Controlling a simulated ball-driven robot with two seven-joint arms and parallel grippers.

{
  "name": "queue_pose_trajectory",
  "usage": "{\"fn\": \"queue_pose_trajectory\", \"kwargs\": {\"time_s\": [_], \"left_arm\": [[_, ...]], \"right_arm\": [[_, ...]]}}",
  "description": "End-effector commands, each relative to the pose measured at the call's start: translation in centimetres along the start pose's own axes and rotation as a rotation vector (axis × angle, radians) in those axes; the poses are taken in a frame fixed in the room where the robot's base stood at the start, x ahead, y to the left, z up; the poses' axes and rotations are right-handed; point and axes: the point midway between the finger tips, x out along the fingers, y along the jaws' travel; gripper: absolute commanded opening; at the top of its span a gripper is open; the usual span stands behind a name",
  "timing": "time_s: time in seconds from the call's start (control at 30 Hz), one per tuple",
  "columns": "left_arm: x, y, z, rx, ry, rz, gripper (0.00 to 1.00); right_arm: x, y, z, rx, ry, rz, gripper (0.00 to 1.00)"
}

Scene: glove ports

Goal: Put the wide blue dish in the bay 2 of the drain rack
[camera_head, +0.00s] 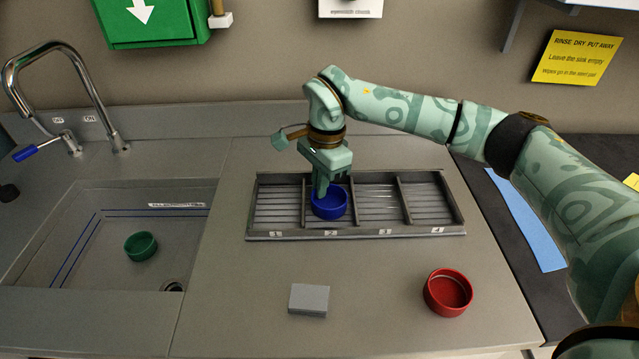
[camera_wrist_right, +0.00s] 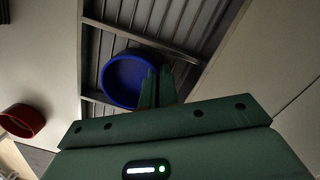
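The wide blue dish (camera_head: 331,205) is in bay 2 of the grey drain rack (camera_head: 400,233), between the dividers beside the numbers 2 and 3. It looks upright; whether its base touches the slats is hard to tell. My right gripper (camera_head: 321,188) points down at the dish's back-left rim. In the right wrist view the dish (camera_wrist_right: 125,82) shows its open top, and the gripper's fingers (camera_wrist_right: 157,86) are close together at its wall, seemingly shut on it. My left gripper is not in view.
A red dish (camera_head: 448,292) and a grey block (camera_head: 309,300) stand on the counter before the rack. Bays 1, 3 and 4 are empty.

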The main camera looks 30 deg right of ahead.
Motion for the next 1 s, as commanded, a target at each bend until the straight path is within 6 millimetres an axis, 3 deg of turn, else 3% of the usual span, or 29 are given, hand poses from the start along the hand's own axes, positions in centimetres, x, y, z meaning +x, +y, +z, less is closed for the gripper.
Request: {"fn": "queue_pose_trajectory", "kwargs": {"time_s": [0.07,0.17,0.47,0.57,0.8,1.0], "left_arm": [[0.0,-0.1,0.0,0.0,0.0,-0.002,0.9],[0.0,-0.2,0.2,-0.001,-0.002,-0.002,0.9],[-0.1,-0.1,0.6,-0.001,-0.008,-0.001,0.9],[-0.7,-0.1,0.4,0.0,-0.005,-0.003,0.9],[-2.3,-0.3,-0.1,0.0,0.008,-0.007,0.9],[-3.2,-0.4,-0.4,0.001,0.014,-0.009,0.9]], "right_arm": [[0.2,0.0,0.0,0.0,0.0,0.001,0.0],[0.2,0.0,0.0,0.0,0.0,0.0,0.24],[-0.3,0.0,0.0,0.001,0.0,-0.001,0.24],[-1.9,-0.1,0.0,0.001,0.001,-0.005,0.24],[-7.9,0.0,0.0,0.001,0.001,-0.007,0.24],[-11.2,0.0,0.0,0.001,0.0,-0.003,0.24]]}}
